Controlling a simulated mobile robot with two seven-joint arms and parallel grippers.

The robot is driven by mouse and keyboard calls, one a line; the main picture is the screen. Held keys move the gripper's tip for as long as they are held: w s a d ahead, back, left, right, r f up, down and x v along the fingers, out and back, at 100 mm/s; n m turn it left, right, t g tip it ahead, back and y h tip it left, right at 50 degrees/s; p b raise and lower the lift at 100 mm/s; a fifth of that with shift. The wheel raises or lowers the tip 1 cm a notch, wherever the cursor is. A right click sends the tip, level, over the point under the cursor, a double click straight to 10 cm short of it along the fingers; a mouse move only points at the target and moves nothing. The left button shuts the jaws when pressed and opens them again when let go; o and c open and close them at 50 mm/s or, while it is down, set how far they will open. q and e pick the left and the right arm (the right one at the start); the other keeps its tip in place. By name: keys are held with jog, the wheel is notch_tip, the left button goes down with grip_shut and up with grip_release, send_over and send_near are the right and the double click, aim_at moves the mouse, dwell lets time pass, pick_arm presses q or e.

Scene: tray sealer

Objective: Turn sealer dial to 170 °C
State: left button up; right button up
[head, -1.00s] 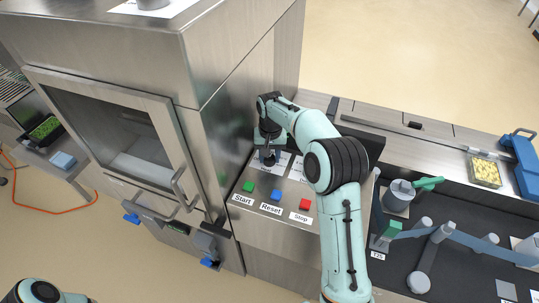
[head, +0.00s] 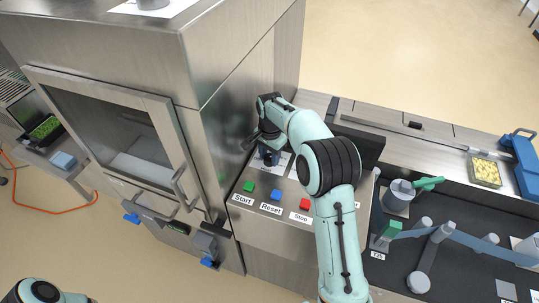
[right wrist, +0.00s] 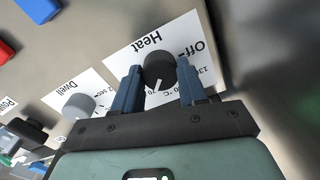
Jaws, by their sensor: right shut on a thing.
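The black Heat dial (right wrist: 158,68) sits on a white label (right wrist: 120,52) marked "Heat", "Off" and a °C scale in the right wrist view. My right gripper (right wrist: 159,75) is shut on the dial, with one blue finger on each side of it. A white pointer line on the dial faces the gripper's palm. Part of the scale is hidden behind the fingers and palm, so I cannot read the pointed value. In the head view my right gripper (head: 268,157) is at the back of the sealer's control panel (head: 246,212). My left gripper is out of view.
A grey Dwell knob (right wrist: 78,105) is beside the Heat label. Green (head: 249,186), blue (head: 276,195) and red (head: 305,204) buttons stand in front of my right gripper. The sealer cabinet (head: 222,140) rises close on the left.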

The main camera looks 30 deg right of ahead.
aim_at(270, 158)
dwell(0.5)
jog(key=o, duration=1.1)
jog(key=shift+c, duration=0.2)
jog(key=shift+r, duration=0.1)
notch_tip(270, 158, up, 13)
jog(key=shift+s, duration=0.15)
